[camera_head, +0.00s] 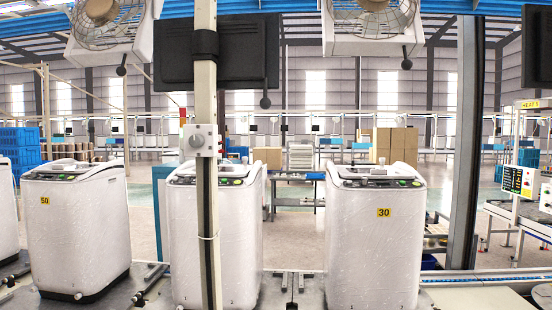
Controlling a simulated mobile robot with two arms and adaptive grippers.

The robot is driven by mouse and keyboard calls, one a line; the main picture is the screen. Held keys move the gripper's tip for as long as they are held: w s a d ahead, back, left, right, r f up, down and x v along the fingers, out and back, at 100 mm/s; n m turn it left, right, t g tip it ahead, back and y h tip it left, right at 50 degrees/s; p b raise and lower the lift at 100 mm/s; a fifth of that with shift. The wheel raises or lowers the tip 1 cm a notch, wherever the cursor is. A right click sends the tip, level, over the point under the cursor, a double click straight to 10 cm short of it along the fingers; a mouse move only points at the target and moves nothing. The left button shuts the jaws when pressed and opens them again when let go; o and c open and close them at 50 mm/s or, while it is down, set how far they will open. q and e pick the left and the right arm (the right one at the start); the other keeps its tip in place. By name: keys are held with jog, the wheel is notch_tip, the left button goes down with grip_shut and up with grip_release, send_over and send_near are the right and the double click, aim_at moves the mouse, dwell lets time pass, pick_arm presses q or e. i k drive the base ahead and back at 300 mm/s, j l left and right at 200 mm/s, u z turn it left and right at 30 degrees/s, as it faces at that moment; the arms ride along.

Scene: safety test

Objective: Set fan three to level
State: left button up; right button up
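A caged fan (100,20) hangs at the top left and a second caged fan (370,14) hangs at the top right. Both are cut off by the upper edge. I see no number on either, so I cannot tell which is fan three. A small light grey control box (209,141) with a round grey knob (196,141) and red marks is fixed to the pale post at left of centre. The knob's setting is too small to read. Neither of my grippers is in view.
White washing machines stand in a row, including one marked 50 (75,230) and one marked 30 (374,240). The pale post (206,90) stands before the middle machine (240,235). A black monitor (245,50) hangs behind the post. A dark pillar (466,150) rises at right.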

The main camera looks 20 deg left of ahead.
aim_at(91, 13)
jog(key=u, duration=1.6)
jog(key=i+j+z, duration=0.25)
jog(key=z, duration=0.2)
jog(key=i+j+z, duration=0.45)
jog(key=k+l, duration=0.05)
jog(key=k, duration=0.05)
